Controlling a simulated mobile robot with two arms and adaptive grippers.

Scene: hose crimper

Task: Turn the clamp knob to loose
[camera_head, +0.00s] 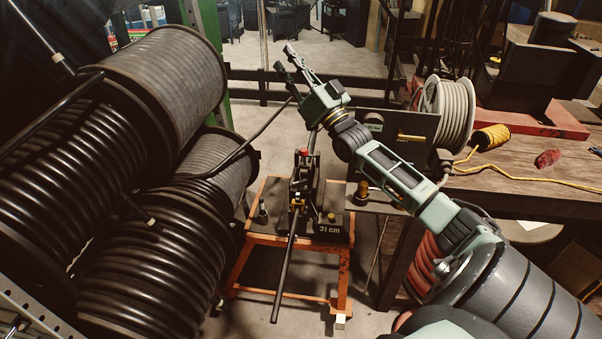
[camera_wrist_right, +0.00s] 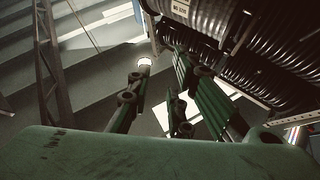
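The hose crimper (camera_head: 303,190) is a dark machine on an orange metal stand (camera_head: 262,217). It has a red part (camera_head: 304,153) near its top, a yellow knob (camera_head: 332,217) at its base and a long bar (camera_head: 286,262) slanting down to the front. A brass-coloured knob (camera_head: 362,190) stands just right of it. I cannot tell which of these is the clamp knob. My right gripper (camera_head: 285,58) is raised above and behind the crimper, apart from it. Its fingers are spread and empty, also in the right wrist view (camera_wrist_right: 160,84). My left gripper is out of view.
Large reels of black hose (camera_head: 185,85) fill the left side. A dark panel (camera_head: 385,140) and a pale hose reel (camera_head: 447,112) stand right of the crimper. A wooden bench (camera_head: 530,178) with yellow cord is at the right. The floor left of the stand's top is partly clear.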

